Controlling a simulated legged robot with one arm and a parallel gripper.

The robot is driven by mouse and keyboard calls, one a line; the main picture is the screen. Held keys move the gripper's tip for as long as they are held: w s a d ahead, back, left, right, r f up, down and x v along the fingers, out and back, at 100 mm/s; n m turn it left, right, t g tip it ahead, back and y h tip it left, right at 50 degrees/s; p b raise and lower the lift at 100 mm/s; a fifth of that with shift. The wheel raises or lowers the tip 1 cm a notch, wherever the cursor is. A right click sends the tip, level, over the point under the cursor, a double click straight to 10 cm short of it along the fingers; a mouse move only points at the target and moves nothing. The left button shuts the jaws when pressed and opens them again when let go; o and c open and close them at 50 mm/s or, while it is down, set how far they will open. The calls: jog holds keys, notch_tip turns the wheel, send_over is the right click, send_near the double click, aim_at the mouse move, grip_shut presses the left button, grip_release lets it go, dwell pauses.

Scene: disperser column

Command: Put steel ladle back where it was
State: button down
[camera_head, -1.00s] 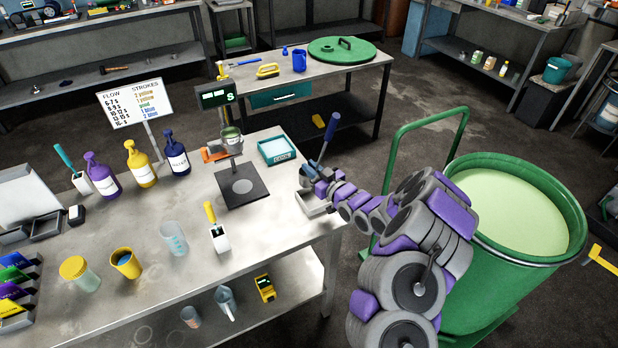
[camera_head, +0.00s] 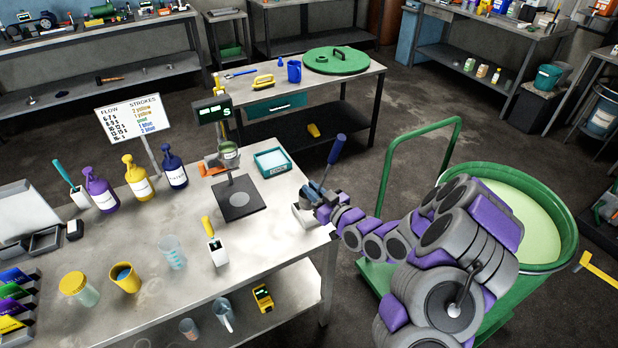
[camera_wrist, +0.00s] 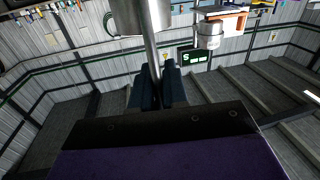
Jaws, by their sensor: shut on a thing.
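The steel ladle shows in the head view as a blue handle (camera_head: 336,150) slanting up above my gripper (camera_head: 325,200), at the right end of the workbench. In the wrist view, the dark fingers of my gripper (camera_wrist: 158,88) are shut on the ladle's thin steel shaft (camera_wrist: 152,52). A grey rounded metal part (camera_wrist: 140,18), which looks like the ladle's bowl, is at the shaft's far end, cut by the picture's top edge. A pale grey open holder (camera_head: 303,218) sits at the bench corner beside my gripper, which partly hides it. I cannot tell whether the ladle touches it.
A green drum (camera_head: 560,255) of pale green liquid stands on a cart right of the bench (camera_head: 190,300). A dark plate (camera_head: 238,200) and a teal tray (camera_head: 287,160) are left of my gripper. A white holder with a yellow-handled tool (camera_head: 218,250) stands nearer the bench front.

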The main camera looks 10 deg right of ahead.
jog(key=s, duration=0.7)
jog(key=w+d+p, duration=0.1)
jog(key=w+p, duration=0.2)
jog(key=w, duration=0.6)
notch_tip(320, 180, down, 6)
jog(key=b, duration=0.2)
jog(key=shift+d+f, duration=0.15)
jog(key=shift+f, duration=0.5)
dwell(0.3)
jog(key=c, duration=1.1)
grip_release()
jog(key=p+v, duration=0.2)
jog(key=v, duration=1.5)
jog(key=shift+s, duration=0.15)
